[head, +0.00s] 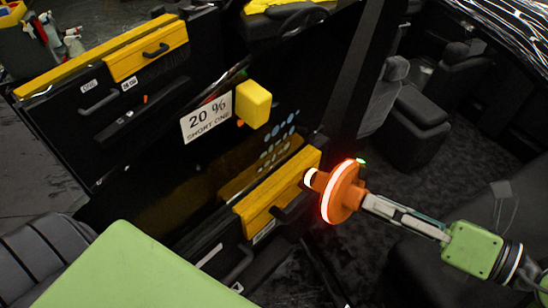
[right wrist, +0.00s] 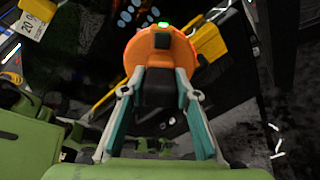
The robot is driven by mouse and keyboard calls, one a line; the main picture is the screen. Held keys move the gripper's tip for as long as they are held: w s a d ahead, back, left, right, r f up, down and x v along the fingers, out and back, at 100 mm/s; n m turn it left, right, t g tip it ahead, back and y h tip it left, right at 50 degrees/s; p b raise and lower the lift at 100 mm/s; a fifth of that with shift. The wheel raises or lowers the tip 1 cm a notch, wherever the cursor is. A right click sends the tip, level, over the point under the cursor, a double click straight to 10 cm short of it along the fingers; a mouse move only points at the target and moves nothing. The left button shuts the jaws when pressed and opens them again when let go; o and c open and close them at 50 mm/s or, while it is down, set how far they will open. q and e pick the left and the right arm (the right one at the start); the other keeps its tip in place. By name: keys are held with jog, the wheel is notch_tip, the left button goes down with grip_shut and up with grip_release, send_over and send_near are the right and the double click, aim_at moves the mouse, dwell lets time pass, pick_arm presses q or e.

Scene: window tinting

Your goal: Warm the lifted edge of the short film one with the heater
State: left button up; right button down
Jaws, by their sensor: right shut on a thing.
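An orange round heater (head: 347,194) with a glowing white-red ring is in my right gripper (head: 366,200), which is shut on it. The heater's short glowing nozzle points left, close to the right end of a yellow bar in the head view. In the right wrist view the heater (right wrist: 160,52) shows a green light on top, between the fingers (right wrist: 160,88). A white label reading "20 % SHORT ONE" (head: 207,118) is on the dark panel, left of the heater and apart from it. The film's lifted edge cannot be made out. My left gripper is not in view.
A yellow block (head: 253,104) sits beside the label, with blue dots (head: 278,150) below it. The lower yellow bar (head: 280,193) and upper yellow bar (head: 147,61) carry dark handles. Dark car seats (head: 415,118) stand at the right.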

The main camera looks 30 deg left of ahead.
jog(key=s+d+f+b, duration=0.1)
jog(key=s+d+b, duration=0.1)
jog(key=d, duration=0.5)
jog(key=shift+d+b, duration=0.25)
jog(key=shift+b, duration=0.25)
jog(key=shift+f, duration=0.1)
